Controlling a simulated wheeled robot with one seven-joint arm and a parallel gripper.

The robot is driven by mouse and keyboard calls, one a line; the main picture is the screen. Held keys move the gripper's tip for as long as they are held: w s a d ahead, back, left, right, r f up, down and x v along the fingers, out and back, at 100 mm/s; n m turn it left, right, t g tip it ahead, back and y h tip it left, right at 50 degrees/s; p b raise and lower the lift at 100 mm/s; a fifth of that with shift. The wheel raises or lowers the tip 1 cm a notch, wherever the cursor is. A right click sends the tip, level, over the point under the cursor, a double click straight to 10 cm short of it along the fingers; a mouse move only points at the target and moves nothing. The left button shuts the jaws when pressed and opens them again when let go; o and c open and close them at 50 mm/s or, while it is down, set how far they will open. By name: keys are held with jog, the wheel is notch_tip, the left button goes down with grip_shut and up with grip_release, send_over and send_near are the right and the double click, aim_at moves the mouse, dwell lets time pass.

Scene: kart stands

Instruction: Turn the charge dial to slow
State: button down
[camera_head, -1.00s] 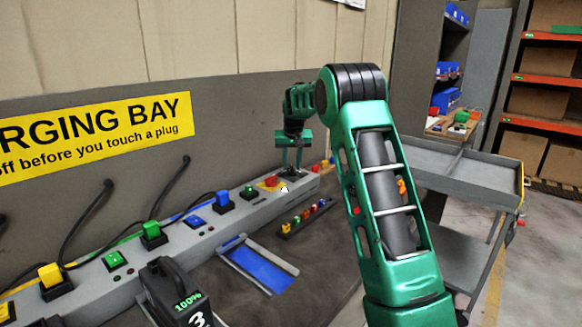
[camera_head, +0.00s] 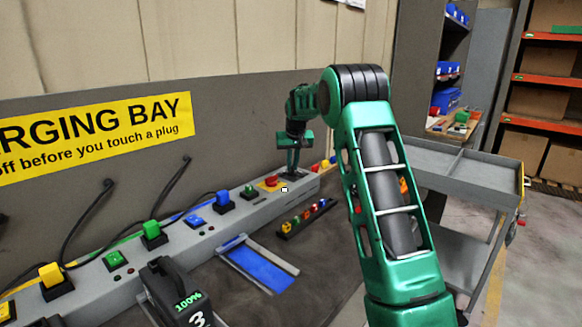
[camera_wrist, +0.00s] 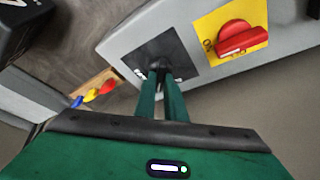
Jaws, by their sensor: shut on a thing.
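The charge dial (camera_wrist: 159,73) is a dark knob on a black plate (camera_wrist: 181,62) at the end of the grey charging rail. In the wrist view my gripper (camera_wrist: 161,80) is shut on it, and the fingers cover most of the knob. White lettering on the plate is partly hidden, so I cannot read the dial's setting. In the head view my gripper (camera_head: 292,172) reaches down onto the right end of the rail (camera_head: 230,222).
A red rotary switch (camera_wrist: 240,38) on a yellow plate sits beside the dial. Colored plugs and buttons line the rail to the left. A blue pad (camera_head: 258,270) and a strip of small colored parts (camera_head: 305,219) lie in front. A grey cart (camera_head: 455,172) stands at the right.

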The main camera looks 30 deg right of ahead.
jog(key=n+y, duration=0.1)
jog(key=n, duration=0.3)
jog(key=shift+d+n+y, duration=0.15)
jog(key=shift+n+y, duration=0.25)
jog(key=shift+d+n+y, duration=0.1)
jog(key=shift+n+y, duration=0.5)
jog(key=shift+n, duration=1)
jog(key=shift+r, duration=0.1)
jog(key=c, duration=1.9)
grip_release()
jog(key=shift+o, duration=0.4)
